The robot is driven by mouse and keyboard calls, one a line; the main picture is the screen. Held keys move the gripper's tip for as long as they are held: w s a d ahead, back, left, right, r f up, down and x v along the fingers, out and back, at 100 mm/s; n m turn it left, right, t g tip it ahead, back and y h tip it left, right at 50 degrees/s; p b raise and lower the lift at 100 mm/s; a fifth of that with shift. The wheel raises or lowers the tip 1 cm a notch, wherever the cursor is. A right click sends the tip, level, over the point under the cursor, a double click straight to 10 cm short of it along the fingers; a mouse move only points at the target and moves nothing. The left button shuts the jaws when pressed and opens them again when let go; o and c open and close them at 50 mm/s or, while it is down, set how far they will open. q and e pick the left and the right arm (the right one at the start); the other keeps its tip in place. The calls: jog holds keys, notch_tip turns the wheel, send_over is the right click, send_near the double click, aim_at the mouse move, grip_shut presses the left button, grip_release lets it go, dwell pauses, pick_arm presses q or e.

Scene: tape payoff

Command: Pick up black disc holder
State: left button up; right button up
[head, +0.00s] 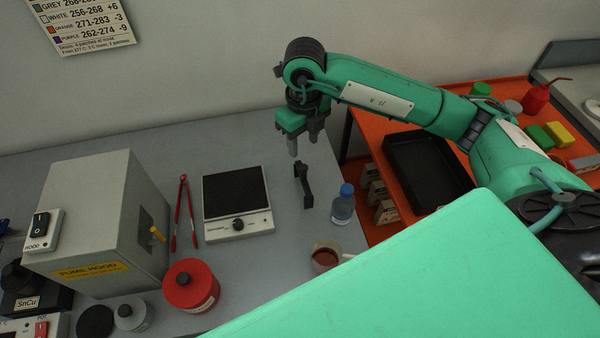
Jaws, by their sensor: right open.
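A small black bracket-shaped piece (304,186) on the grey bench looks like the black disc holder, though I cannot be sure. It sits between the hot plate and the blue-capped bottle. My right gripper (303,147) comes in from the right, points down and is open and empty. In the picture it is just above the black piece, apart from it. A flat black disc (95,322) lies at the lower left of the bench. My left gripper is not in view.
Near the black piece stand a hot plate (238,203), a blue-capped bottle (343,207) and a cup of brown liquid (325,258). Red tongs (184,212), a red round container (191,286) and the fume hood (95,222) are left. A black tray (425,172) lies on the orange table (362,133).

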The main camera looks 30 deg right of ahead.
send_over(304, 167)
jog(key=f, duration=0.2)
jog(key=f+p, duration=0.1)
jog(key=f, duration=0.1)
jog(key=shift+w+f, duration=0.2)
jog(key=shift+f, duration=0.5)
jog(key=f+p, duration=0.2)
jog(key=f, duration=0.2)
jog(key=shift+s+f, duration=0.1)
jog(key=shift+s, duration=0.1)
jog(key=shift+f+p, duration=0.3)
jog(key=shift+f, duration=0.15)
grip_shut()
